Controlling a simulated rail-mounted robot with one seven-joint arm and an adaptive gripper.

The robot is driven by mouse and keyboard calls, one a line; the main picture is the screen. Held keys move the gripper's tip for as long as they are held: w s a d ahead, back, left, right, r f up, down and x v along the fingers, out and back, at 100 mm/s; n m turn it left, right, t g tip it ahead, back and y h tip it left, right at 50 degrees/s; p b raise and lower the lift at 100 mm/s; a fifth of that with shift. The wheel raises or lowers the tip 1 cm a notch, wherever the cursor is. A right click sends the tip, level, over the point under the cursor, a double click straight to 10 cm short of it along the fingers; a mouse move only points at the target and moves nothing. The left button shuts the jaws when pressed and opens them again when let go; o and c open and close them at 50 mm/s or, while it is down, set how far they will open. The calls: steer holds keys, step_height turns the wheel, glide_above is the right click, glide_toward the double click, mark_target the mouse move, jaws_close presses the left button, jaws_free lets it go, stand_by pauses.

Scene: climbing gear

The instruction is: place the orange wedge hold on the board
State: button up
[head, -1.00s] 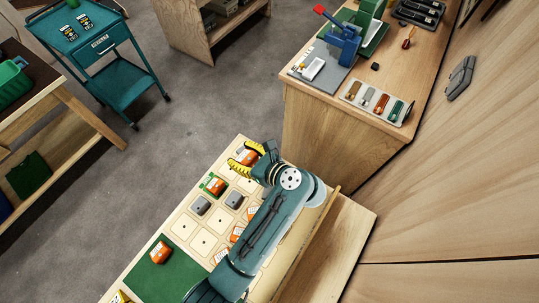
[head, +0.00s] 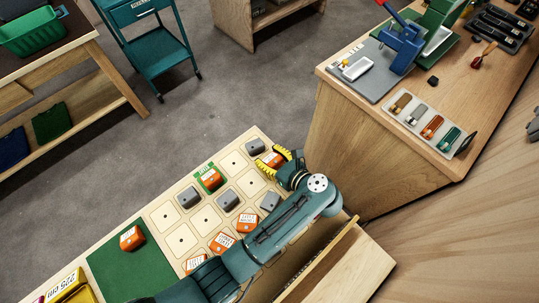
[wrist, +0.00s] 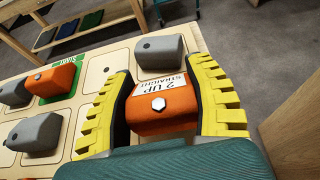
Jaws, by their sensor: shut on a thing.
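My gripper (head: 271,161) is over the far right part of the pale board (head: 183,240), its yellow ridged fingers closed on an orange hold (wrist: 163,103). The hold is block-shaped, with a hex bolt and a white label reading "2 UP STRAIGHT". In the wrist view it sits between both fingers (wrist: 166,105); whether its underside touches the board is hidden. A grey hold (head: 254,146) sits just beyond it. Another orange hold (head: 209,179) is on the green START square. One more orange hold (head: 132,238) lies on the green mat (head: 110,262).
Other grey holds (head: 228,201) and orange holds (head: 222,243) occupy several board squares; some squares are empty. A wooden bench (head: 360,135) with tools and a tray (head: 431,125) stands to the right. Grey floor lies beyond the board.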

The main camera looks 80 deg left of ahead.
steer(key=shift+f, duration=0.95)
steer(key=shift+r, duration=0.1)
steer(key=o, duration=1.2)
steer(key=shift+c, duration=0.2)
steer(key=p+v, duration=0.2)
steer(key=v, duration=1)
steer(key=shift+w, duration=0.15)
